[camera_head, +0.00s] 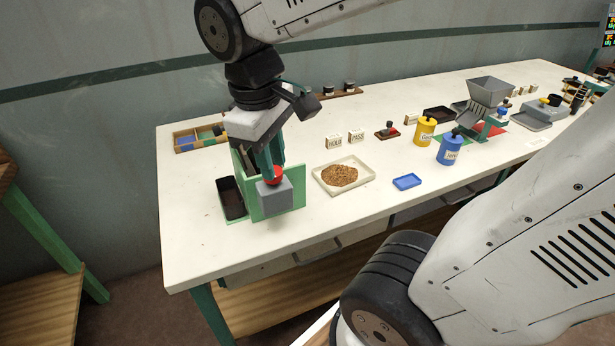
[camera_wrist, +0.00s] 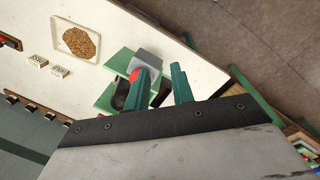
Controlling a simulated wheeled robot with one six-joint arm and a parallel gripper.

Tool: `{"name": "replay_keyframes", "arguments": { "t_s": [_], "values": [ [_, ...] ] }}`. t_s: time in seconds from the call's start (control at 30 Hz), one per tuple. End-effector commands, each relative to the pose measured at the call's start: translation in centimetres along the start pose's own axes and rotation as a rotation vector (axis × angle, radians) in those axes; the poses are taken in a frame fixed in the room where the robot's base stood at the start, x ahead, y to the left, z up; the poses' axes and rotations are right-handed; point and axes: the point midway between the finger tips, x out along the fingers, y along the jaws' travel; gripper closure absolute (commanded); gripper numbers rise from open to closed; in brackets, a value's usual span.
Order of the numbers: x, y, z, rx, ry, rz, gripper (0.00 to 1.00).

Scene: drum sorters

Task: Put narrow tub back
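A narrow dark tub (camera_head: 232,198) stands on the table's left part, beside an upright green panel (camera_head: 256,205). A grey block (camera_head: 276,198) with a red ball (camera_head: 273,176) on top is at the panel's near side. My gripper (camera_head: 270,165) points down over the panel and block, its fingertips close to the red ball. In the wrist view my gripper's two teal fingers (camera_wrist: 162,82) stand apart, with the red ball (camera_wrist: 134,76) at the outer side of the left finger. Dark parts show behind the fingers. I cannot tell whether the fingers touch anything.
A cream tray (camera_head: 362,181) of brown grain lies to the right, with a small blue tray (camera_head: 407,182) beyond it. Yellow (camera_head: 424,132) and blue (camera_head: 450,151) canisters and a grey hopper (camera_head: 489,92) stand further right. A divided wooden box (camera_head: 198,139) sits at the back left.

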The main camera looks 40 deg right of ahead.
Motion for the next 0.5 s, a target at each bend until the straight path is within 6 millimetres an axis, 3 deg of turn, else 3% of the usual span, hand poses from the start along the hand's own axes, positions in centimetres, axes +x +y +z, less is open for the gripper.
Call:
{"name": "replay_keyframes", "arguments": {
  "t_s": [0.03, 0.2, 0.5],
  "values": [
    [-0.3, -0.3, 1.9, 0.085, 0.035, -0.012, 0.76],
    [-0.2, -1.7, 5.9, 0.311, 0.106, -0.057, 0.76],
    [0.2, -2.7, 7.7, 0.431, 0.14, -0.086, 0.76]
  ]
}}
